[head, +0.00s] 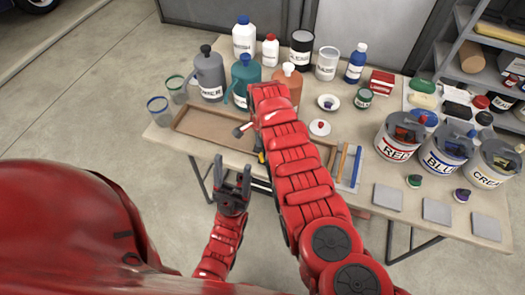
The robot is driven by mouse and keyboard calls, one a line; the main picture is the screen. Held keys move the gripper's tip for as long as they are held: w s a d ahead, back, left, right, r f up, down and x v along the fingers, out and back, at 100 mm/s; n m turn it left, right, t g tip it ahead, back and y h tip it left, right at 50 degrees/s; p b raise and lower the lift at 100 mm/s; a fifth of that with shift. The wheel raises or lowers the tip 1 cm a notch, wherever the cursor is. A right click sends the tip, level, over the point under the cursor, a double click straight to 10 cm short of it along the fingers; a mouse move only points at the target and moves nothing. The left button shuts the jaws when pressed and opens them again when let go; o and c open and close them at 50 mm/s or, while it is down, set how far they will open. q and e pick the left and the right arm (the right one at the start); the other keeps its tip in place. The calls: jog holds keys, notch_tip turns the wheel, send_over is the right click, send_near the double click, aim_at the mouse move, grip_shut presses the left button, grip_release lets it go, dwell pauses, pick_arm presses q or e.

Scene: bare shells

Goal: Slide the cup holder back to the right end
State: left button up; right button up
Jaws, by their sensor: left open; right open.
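A long shallow brown wooden tray (205,130) lies along the near left part of the table and runs behind my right arm. No piece on it can be made out clearly as the cup holder; a small grey knobbed part (240,131) shows at its near edge beside my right arm. My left gripper (233,170) is open and empty, in front of the table's near edge, apart from the tray. My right arm reaches up across the table over the tray. Its gripper is hidden behind the arm.
Two clear cups, one blue-rimmed (159,108) and one green-rimmed (176,88), stand at the left end. Several bottles, including a grey jug (209,75), line the back. Paint buckets (398,138) stand at the right. A small tray with brushes (346,166) lies right of my arm.

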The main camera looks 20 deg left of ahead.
jog(key=shift+f+b, duration=0.6)
jog(key=shift+f, duration=0.85)
jog(key=shift+c, duration=0.4)
grip_shut()
